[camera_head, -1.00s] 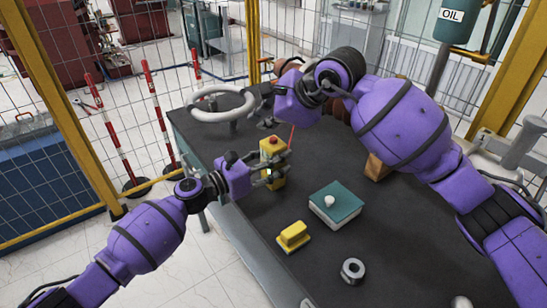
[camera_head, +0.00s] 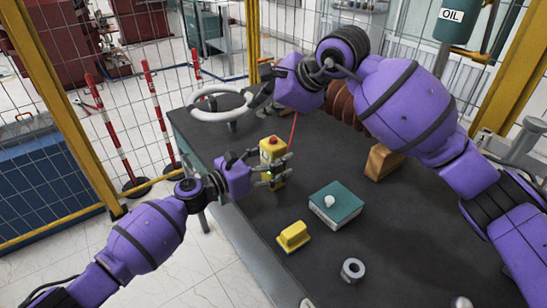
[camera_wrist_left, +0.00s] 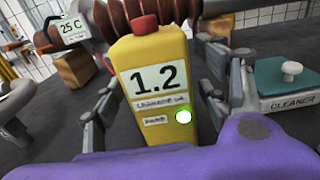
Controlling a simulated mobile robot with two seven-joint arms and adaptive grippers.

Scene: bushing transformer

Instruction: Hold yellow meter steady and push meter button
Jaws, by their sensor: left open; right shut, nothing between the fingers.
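The yellow meter (camera_head: 270,152) stands upright on the dark table near its left edge. A red button (camera_wrist_left: 145,24) is on its top. In the left wrist view the meter (camera_wrist_left: 150,60) reads 1.2, with a bright green light at its lower right. My left gripper (camera_head: 276,171) is open, with one finger on either side of the meter's body; I cannot tell if they touch it. My right gripper (camera_head: 262,92) is shut and empty, beyond the meter near the white ring handle. Its fingertips are small and partly lost against the dark background.
A white ring handle (camera_head: 221,100) is at the table's far left. A teal and white cleaner box (camera_head: 337,203), a yellow block (camera_head: 293,236) and a grey ring (camera_head: 353,269) lie nearer. A wooden block (camera_head: 384,160) and a brown ribbed bushing (camera_head: 345,103) are to the right.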

